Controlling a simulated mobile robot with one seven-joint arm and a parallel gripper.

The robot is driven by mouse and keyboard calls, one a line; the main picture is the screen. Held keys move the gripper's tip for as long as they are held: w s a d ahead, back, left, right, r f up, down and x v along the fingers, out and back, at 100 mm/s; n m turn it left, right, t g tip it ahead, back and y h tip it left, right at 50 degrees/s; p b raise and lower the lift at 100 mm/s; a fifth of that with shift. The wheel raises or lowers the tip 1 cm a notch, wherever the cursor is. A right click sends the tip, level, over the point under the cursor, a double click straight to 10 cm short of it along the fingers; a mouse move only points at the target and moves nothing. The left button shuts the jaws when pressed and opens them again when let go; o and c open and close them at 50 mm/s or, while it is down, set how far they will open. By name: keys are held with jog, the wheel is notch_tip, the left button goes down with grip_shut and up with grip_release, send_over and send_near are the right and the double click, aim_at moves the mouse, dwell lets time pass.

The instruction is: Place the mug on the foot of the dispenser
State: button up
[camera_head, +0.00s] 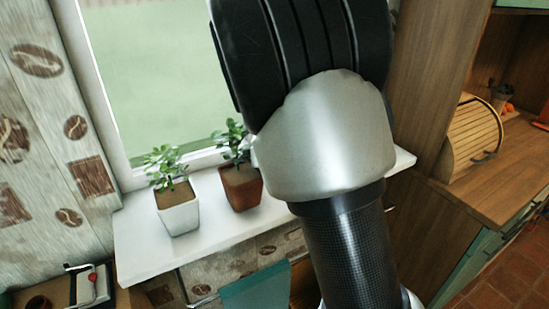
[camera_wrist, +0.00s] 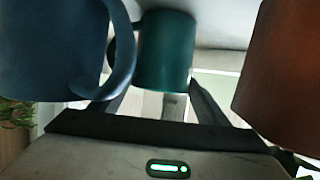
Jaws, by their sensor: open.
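A teal mug (camera_wrist: 165,50) is in the upper middle of the wrist view, with its handle on the left. My gripper (camera_wrist: 163,88) is open. Its two dark fingers reach up on either side of the teal mug's lower part; I cannot tell whether the mug is between the tips or just past them. A blue mug (camera_wrist: 50,50) with its handle to the right is large and close at the left. The head view shows no mug, and my arm covers its middle. I do not make out the dispenser in either view.
A rust-brown thing (camera_wrist: 285,75), cut off by the frame, is close on the right. In the head view, a white pot (camera_head: 179,214) and a brown pot (camera_head: 242,188) with plants stand on the white windowsill (camera_head: 140,240). A wooden roll-front box (camera_head: 470,138) is at the right.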

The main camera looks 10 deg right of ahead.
jog(key=shift+s, duration=0.1)
jog(key=shift+r, duration=0.1)
jog(key=c, duration=1.6)
